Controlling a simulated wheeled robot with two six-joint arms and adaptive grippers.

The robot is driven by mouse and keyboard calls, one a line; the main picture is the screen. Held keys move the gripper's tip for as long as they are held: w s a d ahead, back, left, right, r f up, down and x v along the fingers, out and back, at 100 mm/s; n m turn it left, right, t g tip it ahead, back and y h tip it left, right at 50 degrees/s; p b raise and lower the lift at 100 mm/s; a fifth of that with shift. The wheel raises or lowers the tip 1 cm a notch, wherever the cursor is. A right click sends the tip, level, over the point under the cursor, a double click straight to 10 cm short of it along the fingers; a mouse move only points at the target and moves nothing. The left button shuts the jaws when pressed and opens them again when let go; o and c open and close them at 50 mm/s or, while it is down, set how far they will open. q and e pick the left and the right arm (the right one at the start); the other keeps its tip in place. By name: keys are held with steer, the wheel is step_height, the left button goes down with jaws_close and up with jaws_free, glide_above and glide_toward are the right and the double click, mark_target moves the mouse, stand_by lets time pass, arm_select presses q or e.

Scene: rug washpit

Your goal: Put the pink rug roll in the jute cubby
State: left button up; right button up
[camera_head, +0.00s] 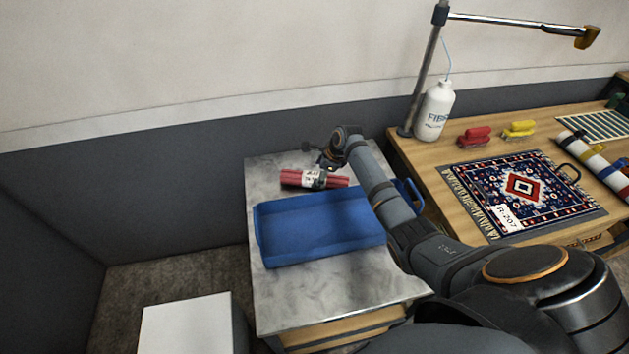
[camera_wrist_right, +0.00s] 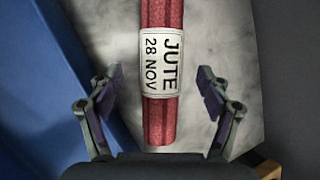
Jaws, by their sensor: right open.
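The pink rug roll (camera_head: 337,181) lies on the grey table behind the blue tray. It is reddish pink and has a white band label. In the right wrist view the roll (camera_wrist_right: 161,120) runs lengthwise between the fingers, and its label reads "JUTE 28 NOV". My right gripper (camera_head: 326,160) is above the roll, close to its label. In the right wrist view my right gripper (camera_wrist_right: 158,95) is open, with one finger on each side of the roll and gaps to both. My left gripper is not in view. No jute cubby can be made out.
The empty blue tray (camera_head: 260,232) fills much of the grey table (camera_head: 350,292). A wooden bench (camera_head: 440,188) at right holds a patterned rug (camera_head: 470,190), a white bottle (camera_head: 434,112), red and yellow brushes and several rolls. A white box (camera_head: 186,325) stands at lower left.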

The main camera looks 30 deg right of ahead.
mark_target(315, 176)
steer(key=shift+x, duration=2.65)
steer(key=shift+d, duration=0.15)
steer(key=shift+c, duration=1.2)
steer(key=c, duration=1.3)
step_height(315, 176, up, 10)
steer(key=shift+r, duration=0.1)
steer(key=shift+c, duration=0.2)
